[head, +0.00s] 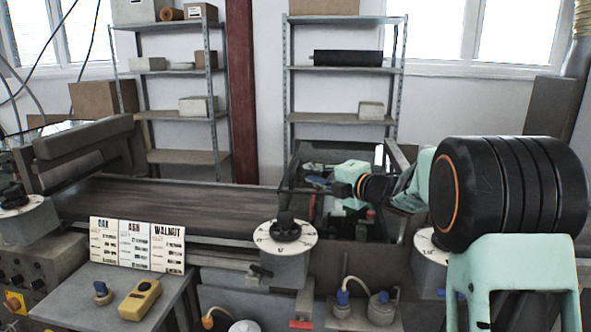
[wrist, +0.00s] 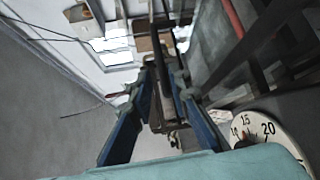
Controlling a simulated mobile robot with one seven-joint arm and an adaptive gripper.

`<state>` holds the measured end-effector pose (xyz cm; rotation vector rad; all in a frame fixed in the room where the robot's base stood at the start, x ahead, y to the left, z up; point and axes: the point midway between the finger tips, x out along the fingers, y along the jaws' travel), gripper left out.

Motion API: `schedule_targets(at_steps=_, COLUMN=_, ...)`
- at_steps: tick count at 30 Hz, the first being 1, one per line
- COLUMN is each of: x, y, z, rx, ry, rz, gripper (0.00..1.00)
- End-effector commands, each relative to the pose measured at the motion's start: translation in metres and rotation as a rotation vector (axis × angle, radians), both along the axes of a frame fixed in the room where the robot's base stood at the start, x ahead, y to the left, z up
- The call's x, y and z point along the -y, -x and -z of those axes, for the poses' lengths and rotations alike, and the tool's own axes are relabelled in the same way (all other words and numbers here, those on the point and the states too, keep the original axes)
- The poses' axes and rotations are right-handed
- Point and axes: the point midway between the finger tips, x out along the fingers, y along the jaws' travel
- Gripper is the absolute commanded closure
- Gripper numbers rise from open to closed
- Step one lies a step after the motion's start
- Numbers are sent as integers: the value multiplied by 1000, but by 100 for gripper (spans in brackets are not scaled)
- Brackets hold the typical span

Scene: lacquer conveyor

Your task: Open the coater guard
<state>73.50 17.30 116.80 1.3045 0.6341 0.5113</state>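The coater section (head: 293,170) stands at the right end of the conveyor in the head view. It is a dark frame with what looks like see-through panels. I cannot clearly make out the guard or its handle, or whether it is open. My gripper (head: 340,188), pale green and black, is at this frame, at the end of my arm reaching in from the right. In the wrist view my gripper (wrist: 163,85) shows two blue-sided fingers with a gap between them. Dark bars show beyond and between the fingertips; I cannot tell whether they touch.
A dial (head: 285,236) with a black knob stands in front of the coater; another dial (head: 430,246) is partly hidden by my arm. The conveyor belt (head: 150,205) is bare. Shelves (head: 345,118) stand behind.

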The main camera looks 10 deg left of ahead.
Motion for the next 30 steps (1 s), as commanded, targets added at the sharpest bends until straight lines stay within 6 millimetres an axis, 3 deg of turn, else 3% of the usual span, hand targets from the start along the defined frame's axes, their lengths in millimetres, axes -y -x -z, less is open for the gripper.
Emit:
schedule_targets(at_steps=6, x=-29, y=-30, z=6, rx=-2, ry=-1, rz=-2, gripper=83)
schedule_targets(at_steps=15, x=-56, y=-61, z=11, rx=-3, ry=-1, rz=2, gripper=83)
schedule_targets(at_steps=28, x=-62, y=-67, z=13, rx=-3, ry=-2, rz=4, gripper=83)
schedule_targets(at_steps=30, x=-61, y=-67, z=13, rx=-3, ry=-2, rz=4, gripper=89)
